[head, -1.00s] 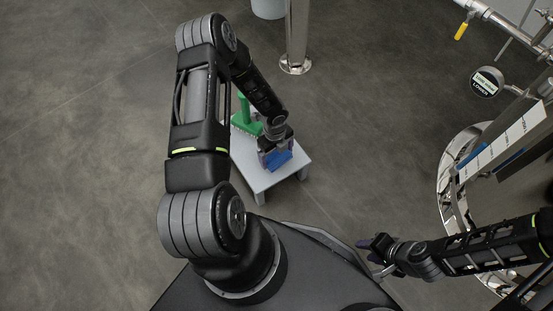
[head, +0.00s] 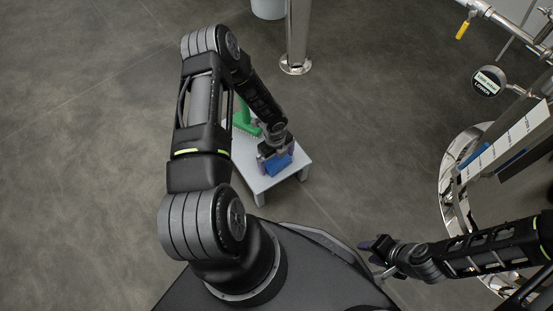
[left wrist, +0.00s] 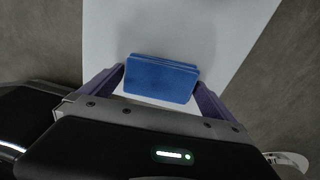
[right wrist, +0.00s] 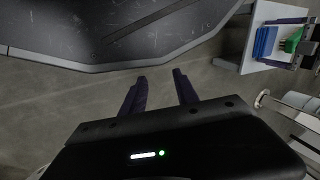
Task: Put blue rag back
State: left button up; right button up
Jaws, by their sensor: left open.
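The blue rag (head: 279,167), a folded block, is on the small grey-white stool (head: 263,184). It also shows in the left wrist view (left wrist: 160,80) and the right wrist view (right wrist: 264,43). My left gripper (head: 273,157) is at the rag, pointing down. In the left wrist view its purple fingers stand open on either side of the rag. Whether they touch it I cannot tell. My right gripper (head: 371,250) is far from the rag, near my base; in the right wrist view its fingers (right wrist: 159,84) are apart with nothing between them.
A green brush (head: 243,119) sits on the stool behind the rag, partly hidden by my left arm. A metal post (head: 297,35) stands behind the stool. Metal tank equipment with pipes (head: 465,165) is at the right. The floor to the left is clear.

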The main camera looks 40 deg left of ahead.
aim_at(275, 159)
pick_arm(q)
notch_tip(275, 159, up, 12)
jog(key=p, duration=0.3)
jog(key=shift+a+p, duration=0.3)
jog(key=shift+p, duration=0.1)
dwell(0.4)
jog(key=s+d+n+h, duration=0.35)
jog(key=d+n, duration=0.45)
jog(key=d, duration=0.8)
jog(key=s+d+r+n+t, duration=0.1)
jog(key=s+d+r+n, duration=0.1)
jog(key=s+d+n, duration=0.7)
jog(key=s+n, duration=0.1)
jog(key=n, duration=0.5)
jog(key=shift+s+r, duration=0.3)
